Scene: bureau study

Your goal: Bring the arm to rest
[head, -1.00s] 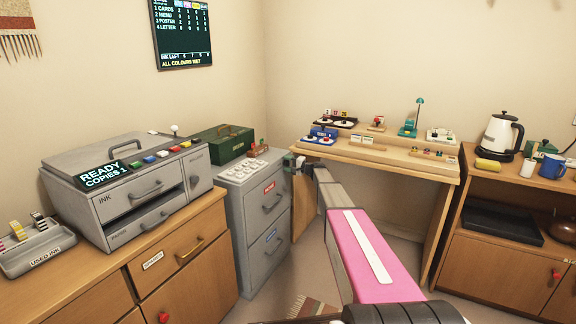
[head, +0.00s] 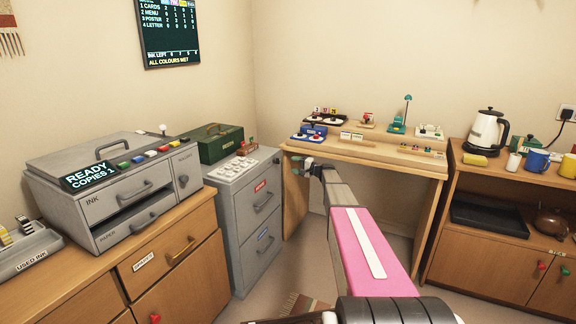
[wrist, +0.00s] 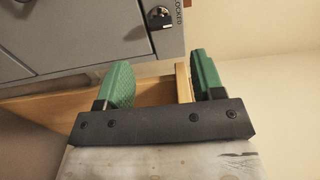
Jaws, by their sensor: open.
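My arm, with a pink and white link, reaches forward from the bottom of the head view. My gripper (head: 303,166) is at its far end, in front of the left side of the wooden desk (head: 370,152) and right of the grey filing cabinet (head: 256,222). In the wrist view its two green fingers (wrist: 158,84) stand apart with nothing held between them. Behind them the wrist view shows a wooden edge and the grey cabinet with a lock (wrist: 158,17). I cannot tell exactly how far the fingers are from the desk.
A grey printer (head: 118,185) stands on the wooden cabinet at left. The floor under the desk looks clear.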

